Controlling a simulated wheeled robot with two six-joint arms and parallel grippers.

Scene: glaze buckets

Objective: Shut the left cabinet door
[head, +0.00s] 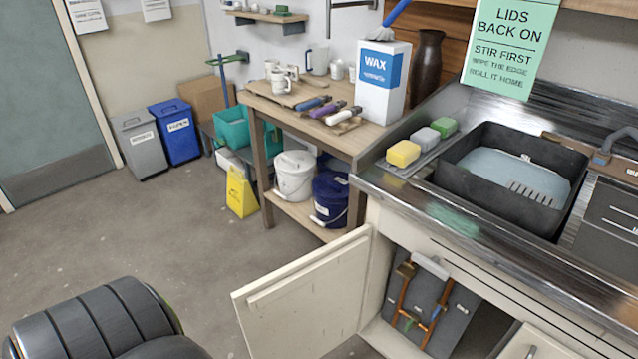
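The left cabinet door (305,295) is a cream panel under the sink counter. It stands wide open, swung out to the left over the floor, with its hinged edge at the cabinet's left side. The cabinet opening (384,335) shows a dark interior with copper-coloured pipes (401,290) and a grey panel behind them. The bottom of the door runs out of the picture. Neither of my grippers is in view.
A second cream panel (525,343) shows at the bottom right; its position is unclear. The metal counter edge (480,262) overhangs the cabinet. A wooden table with white (294,175) and blue (330,198) buckets stands behind the door. The floor (170,235) to the left is clear.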

